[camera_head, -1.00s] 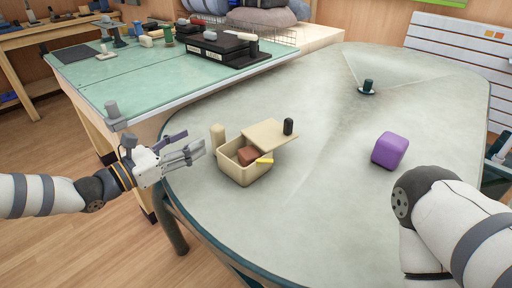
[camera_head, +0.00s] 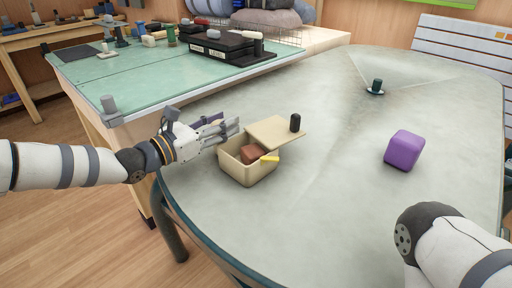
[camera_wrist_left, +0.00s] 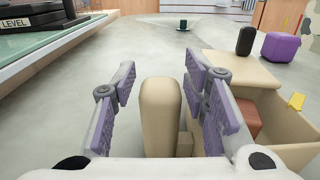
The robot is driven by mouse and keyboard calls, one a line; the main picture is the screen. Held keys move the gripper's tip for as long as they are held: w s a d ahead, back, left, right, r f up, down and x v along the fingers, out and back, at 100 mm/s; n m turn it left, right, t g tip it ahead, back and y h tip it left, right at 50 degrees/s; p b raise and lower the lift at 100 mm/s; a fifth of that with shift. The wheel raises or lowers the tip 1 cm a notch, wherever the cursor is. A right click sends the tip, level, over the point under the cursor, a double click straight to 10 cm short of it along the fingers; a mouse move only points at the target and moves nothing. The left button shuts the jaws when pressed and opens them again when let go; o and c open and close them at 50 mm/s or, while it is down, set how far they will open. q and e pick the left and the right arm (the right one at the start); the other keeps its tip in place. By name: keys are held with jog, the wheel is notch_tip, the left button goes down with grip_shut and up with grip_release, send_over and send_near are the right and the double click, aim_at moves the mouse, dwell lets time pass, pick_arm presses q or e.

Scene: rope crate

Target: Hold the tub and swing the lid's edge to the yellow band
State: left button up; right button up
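The beige tub (camera_head: 244,174) stands near the table's left edge, open at the front, with a reddish-brown block (camera_head: 255,152) inside. Its flat beige lid (camera_head: 275,131) is swung out over the back right, with a black knob (camera_head: 295,122) on it. The yellow band (camera_head: 269,158) is on the tub's right rim. A rounded beige post (camera_wrist_left: 161,115) at the tub's left side stands between the fingers of my left gripper (camera_head: 230,130). Those fingers are apart, with gaps on both sides of the post in the left wrist view. My right gripper is out of view.
A purple block (camera_head: 403,150) and a small dark peg on a base (camera_head: 376,87) stand farther right on the grey table (camera_head: 330,190). A green-topped bench (camera_head: 150,85) with tools and a black case adjoins at the left. The table's middle is clear.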

pick_arm(q)
grip_shut()
jog(key=shift+f, duration=0.15)
dwell(0.4)
